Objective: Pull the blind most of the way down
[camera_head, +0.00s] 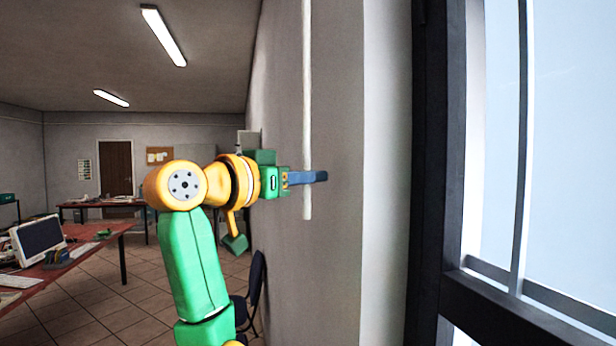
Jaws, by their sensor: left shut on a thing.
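A long thin white rod or cord (307,90) hangs straight down along the grey wall, from the top edge of the view to a little below my gripper. My left gripper (311,177) reaches in from the left and is shut on this white pull near its lower end. Its blue fingers lie across the pull, and a short end shows below them. The window (565,130) at the right has a dark frame and pale glass. I see no blind fabric over the glass in this view. My right gripper is not in view.
The grey wall (335,270) runs close beside my arm, with the dark window frame (432,150) to its right. A dark chair (256,285) stands below by the wall. Red desks with a monitor (38,236) stand at the left. Tiled floor lies between.

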